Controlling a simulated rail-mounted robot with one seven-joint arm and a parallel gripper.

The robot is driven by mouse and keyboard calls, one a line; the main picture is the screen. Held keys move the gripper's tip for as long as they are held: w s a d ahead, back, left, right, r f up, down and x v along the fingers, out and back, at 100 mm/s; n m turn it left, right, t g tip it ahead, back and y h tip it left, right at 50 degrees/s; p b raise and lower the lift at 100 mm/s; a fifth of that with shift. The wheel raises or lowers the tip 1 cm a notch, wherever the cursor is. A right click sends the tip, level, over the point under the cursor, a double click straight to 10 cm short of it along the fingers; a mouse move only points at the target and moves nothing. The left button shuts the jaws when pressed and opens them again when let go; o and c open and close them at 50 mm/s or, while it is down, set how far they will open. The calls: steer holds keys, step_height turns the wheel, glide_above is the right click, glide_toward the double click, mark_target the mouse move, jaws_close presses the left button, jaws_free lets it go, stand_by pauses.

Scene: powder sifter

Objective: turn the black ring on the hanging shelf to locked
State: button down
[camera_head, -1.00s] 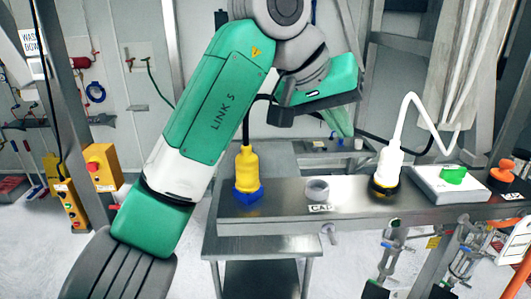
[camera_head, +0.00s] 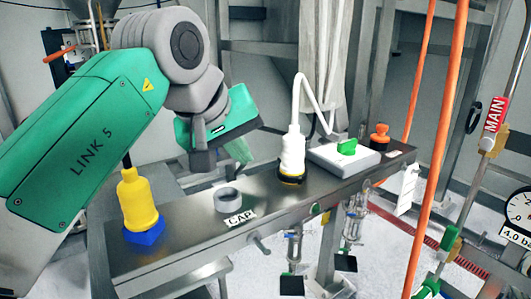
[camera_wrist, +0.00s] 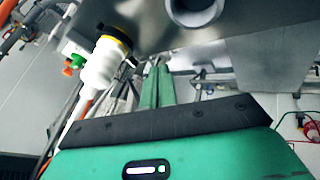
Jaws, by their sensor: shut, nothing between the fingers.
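The black ring (camera_head: 291,179) circles the base of the white plug (camera_head: 292,152) on the hanging shelf (camera_head: 190,230). A thin yellow band shows at the ring. In the wrist view, the black ring (camera_wrist: 119,34) is at upper left, with the white plug (camera_wrist: 98,65) pointing down-left from it. My gripper (camera_head: 245,159) is shut and empty, behind the shelf and left of the white plug, apart from the ring. Its green fingers (camera_wrist: 158,68) lie together in the wrist view, right of the plug. I cannot read the ring's lock marking.
A grey cap ring (camera_head: 228,198) stands on the shelf behind a CAP label. A yellow plug (camera_head: 137,200) on a blue base is at the left. Right of the white plug are a white box (camera_head: 343,158) with a green knob and an orange knob (camera_head: 379,136). Orange pipes (camera_head: 436,150) stand farther right.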

mark_target(269, 173)
steer(key=x, duration=0.3)
steer(key=shift+w+d+f+p, duration=0.1)
steer(key=shift+p, duration=0.25)
steer(key=d, duration=0.1)
steer(key=w+d, duration=0.1)
steer(key=shift+d+p, duration=0.3)
steer(key=shift+p, duration=0.1)
steer(key=shift+w+d, duration=0.15)
steer(key=shift+d, duration=0.35)
